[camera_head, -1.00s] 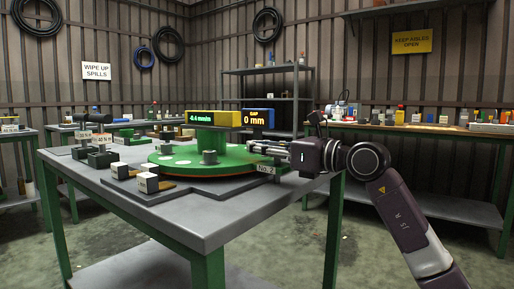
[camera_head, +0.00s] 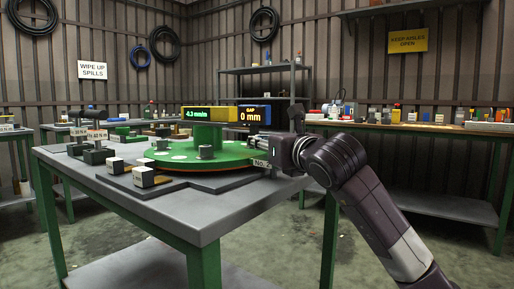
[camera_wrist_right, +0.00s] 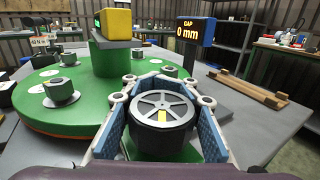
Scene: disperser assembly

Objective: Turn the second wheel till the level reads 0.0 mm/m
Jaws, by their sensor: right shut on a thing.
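The second wheel (camera_wrist_right: 163,118) is black with a grey spoked face and a yellow mark in the right wrist view. My right gripper (camera_wrist_right: 163,100) is shut on it, with a blue-padded finger on each side. In the head view the gripper (camera_head: 286,150) is at the right edge of the green round plate (camera_head: 228,158), by the "No. 2" label (camera_head: 261,163), and hides the wheel. The yellow level (camera_head: 225,114) sits on the plate's central post; its display seems to read -0.3 mm/m. My left gripper is not in view.
A blue GAP display (camera_head: 254,115) reads 0 mm behind the plate. Small labelled blocks (camera_head: 145,176) lie on the table's near left. A wooden piece (camera_wrist_right: 247,92) lies to the wheel's right. The grey table (camera_head: 205,215) is clear at the front.

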